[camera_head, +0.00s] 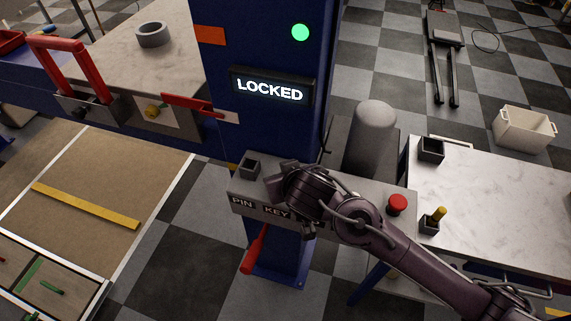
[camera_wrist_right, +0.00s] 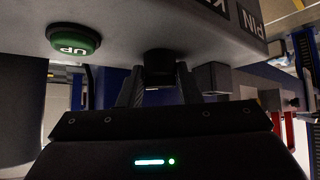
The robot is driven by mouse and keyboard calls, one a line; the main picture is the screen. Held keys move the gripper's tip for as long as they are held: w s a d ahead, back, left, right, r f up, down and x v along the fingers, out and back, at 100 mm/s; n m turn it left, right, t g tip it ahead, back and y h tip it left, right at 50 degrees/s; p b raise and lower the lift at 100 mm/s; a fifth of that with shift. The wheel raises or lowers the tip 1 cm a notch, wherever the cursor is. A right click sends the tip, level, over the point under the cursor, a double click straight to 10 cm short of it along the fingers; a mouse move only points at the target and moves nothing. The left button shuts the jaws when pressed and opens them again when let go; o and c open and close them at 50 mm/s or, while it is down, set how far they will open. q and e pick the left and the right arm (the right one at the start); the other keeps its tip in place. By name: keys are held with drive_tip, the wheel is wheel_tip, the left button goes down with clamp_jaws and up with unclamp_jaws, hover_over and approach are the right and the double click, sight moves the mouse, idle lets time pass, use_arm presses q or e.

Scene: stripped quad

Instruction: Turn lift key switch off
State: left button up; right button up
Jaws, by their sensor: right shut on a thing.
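The control panel (camera_head: 237,203) is a grey box on the blue lift post (camera_head: 262,45), with the labels PIN and KEY on its front. My right gripper (camera_head: 284,184) reaches over the panel above the KEY label and hides the key switch in the head view. In the right wrist view, the two fingers of my right gripper (camera_wrist_right: 159,80) are shut on the dark key switch (camera_wrist_right: 159,60) at the panel. Its exact turn angle cannot be told. A display (camera_head: 270,90) on the post reads LOCKED. My left gripper is not in view.
A green UP button (camera_wrist_right: 74,42) sits beside the key in the wrist view. A red button (camera_head: 397,204) is at the panel's right end. A square dark holder (camera_head: 249,167) is left of my gripper. A grey cylinder (camera_head: 370,138) stands behind. A green light (camera_head: 300,32) glows above.

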drive_tip(key=n+y+p, duration=0.1)
drive_tip(key=p, duration=0.2)
drive_tip(key=r+n+g+y+p, duration=0.1)
drive_tip(key=n+p, duration=0.1)
drive_tip(key=p, duration=0.2)
drive_tip(key=shift+d+n+y, duration=0.2)
drive_tip(key=shift+n+y, duration=0.1)
drive_tip(key=shift+y, duration=0.1)
drive_tip(key=shift+w+f+n+g+p, duration=0.15)
drive_tip(key=shift+n+g+p, duration=0.15)
drive_tip(key=shift+n+p, duration=0.25)
drive_tip(key=shift+f+n+g+y+p, duration=0.15)
drive_tip(key=shift+n+g+y+p, duration=0.2)
drive_tip(key=shift+n+y, duration=0.35)
drive_tip(key=shift+d+f+n+g+y, duration=0.15)
drive_tip(key=shift+n+g+y, duration=0.35)
drive_tip(key=shift+n+g, duration=0.4)
drive_tip(key=shift+n, duration=0.35)
drive_tip(key=o, duration=0.9)
drive_tip(key=shift+o, duration=0.2)
